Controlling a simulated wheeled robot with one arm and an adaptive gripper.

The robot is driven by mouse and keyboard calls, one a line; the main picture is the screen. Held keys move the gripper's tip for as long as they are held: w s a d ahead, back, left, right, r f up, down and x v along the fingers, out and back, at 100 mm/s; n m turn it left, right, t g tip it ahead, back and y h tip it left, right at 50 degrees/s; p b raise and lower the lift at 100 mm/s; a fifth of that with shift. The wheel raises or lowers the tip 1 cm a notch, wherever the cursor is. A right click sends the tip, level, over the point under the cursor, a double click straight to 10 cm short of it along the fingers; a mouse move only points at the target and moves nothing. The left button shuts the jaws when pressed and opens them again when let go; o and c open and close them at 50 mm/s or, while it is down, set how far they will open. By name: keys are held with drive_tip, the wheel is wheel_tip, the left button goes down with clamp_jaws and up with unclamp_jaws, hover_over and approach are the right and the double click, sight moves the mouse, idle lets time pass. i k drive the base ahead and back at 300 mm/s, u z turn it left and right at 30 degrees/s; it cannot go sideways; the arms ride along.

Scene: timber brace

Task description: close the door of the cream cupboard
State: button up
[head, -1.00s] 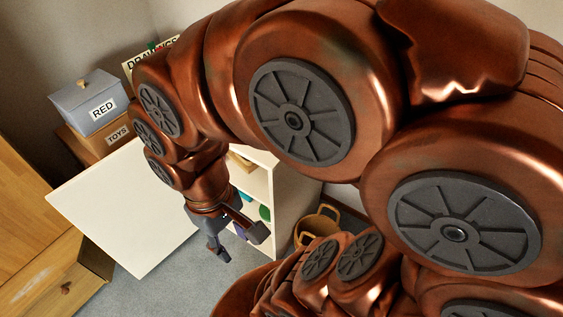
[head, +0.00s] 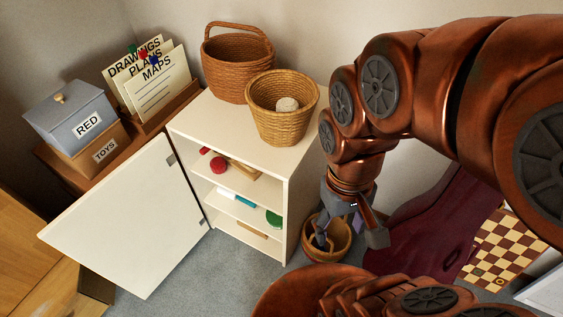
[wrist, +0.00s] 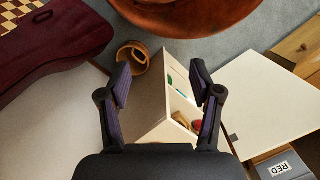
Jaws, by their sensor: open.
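The cream cupboard (head: 262,152) stands against the wall in the head view, with several items on its shelves. Its door (head: 130,222) is hinged on the cupboard's left side and stands wide open to the left. My gripper (head: 348,242) is to the right of the cupboard, in front of a small basket, with nothing between its fingers. In the wrist view my gripper (wrist: 160,84) has its two fingers spread apart. The cupboard (wrist: 160,112) shows beyond and between them, and the door (wrist: 262,105) lies to the right, apart from the fingers.
Two wicker baskets (head: 238,62) (head: 283,108) stand on the cupboard top. A small basket (head: 330,240) is on the floor at its right. A blue box labelled RED (head: 72,115) is behind the door. Grey floor is clear in front.

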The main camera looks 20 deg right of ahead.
sight(133, 228)
drive_tip(key=k, duration=0.6)
drive_tip(key=u, duration=0.9)
drive_tip(key=i, duration=0.75)
drive_tip(key=u, duration=1.4)
drive_tip(key=i, duration=0.55)
drive_tip(key=u, duration=0.45)
